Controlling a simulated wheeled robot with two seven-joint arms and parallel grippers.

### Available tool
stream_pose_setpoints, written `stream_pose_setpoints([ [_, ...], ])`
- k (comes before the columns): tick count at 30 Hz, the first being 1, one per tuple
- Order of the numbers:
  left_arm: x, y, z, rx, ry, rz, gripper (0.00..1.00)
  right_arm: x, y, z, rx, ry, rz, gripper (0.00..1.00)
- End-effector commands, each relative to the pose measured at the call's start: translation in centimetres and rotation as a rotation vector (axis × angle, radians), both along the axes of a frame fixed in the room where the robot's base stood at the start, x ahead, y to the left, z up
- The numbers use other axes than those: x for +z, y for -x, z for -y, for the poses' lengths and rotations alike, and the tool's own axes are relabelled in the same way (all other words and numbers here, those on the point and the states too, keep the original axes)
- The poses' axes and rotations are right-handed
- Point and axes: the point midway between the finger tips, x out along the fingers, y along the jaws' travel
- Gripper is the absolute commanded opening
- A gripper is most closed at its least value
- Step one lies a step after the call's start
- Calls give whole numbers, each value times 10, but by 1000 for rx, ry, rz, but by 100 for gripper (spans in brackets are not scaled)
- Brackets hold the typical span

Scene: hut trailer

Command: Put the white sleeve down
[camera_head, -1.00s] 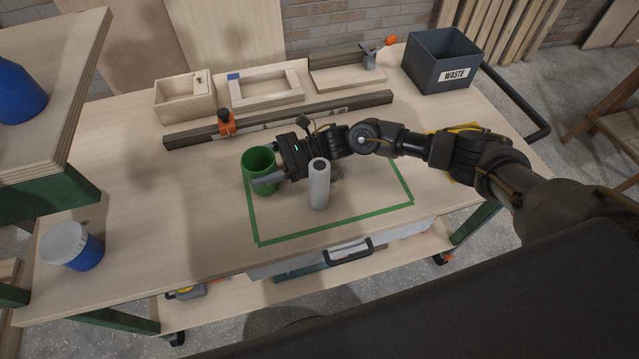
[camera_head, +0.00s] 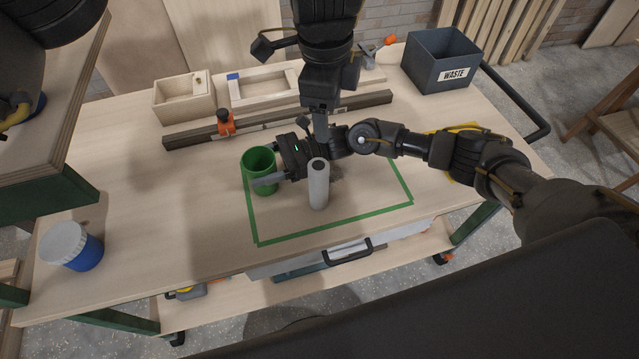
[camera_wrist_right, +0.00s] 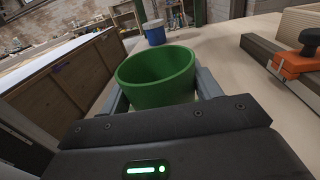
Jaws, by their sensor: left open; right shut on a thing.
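The white sleeve (camera_head: 319,189) is a slim upright cylinder with a dark hole in its top. It stands inside the green tape outline (camera_head: 330,235) on the bench, in front of my right gripper in the head view. My right gripper (camera_head: 258,174) is shut on the green cup (camera_head: 259,170), which also shows between its fingers in the right wrist view (camera_wrist_right: 157,80). My left gripper (camera_head: 320,124) is open and points down behind the sleeve, apart from it in the picture. Its far finger is hidden.
A waste bin (camera_head: 441,62) stands at the back right. A wooden box (camera_head: 184,97), a frame (camera_head: 264,88) and a long bar with an orange clamp (camera_head: 226,123) lie along the back.

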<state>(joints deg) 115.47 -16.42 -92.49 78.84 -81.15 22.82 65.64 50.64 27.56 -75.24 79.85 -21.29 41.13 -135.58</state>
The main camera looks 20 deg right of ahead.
Motion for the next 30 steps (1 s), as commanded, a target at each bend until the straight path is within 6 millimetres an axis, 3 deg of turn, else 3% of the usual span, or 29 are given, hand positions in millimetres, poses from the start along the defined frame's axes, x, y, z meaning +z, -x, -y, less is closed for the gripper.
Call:
stream_pose_setpoints([
  [7,-18,6,-16,160,-65,-51,65,0,0,0,0,0,0,41],
  [11,-21,7,-16,166,-67,-53,65,0,0,0,0,0,0,41],
  [22,-77,7,-16,164,-66,-52,65,0,0,0,0,0,1,41],
  [30,-87,6,-16,163,-64,-50,65,0,0,0,0,0,1,41],
])
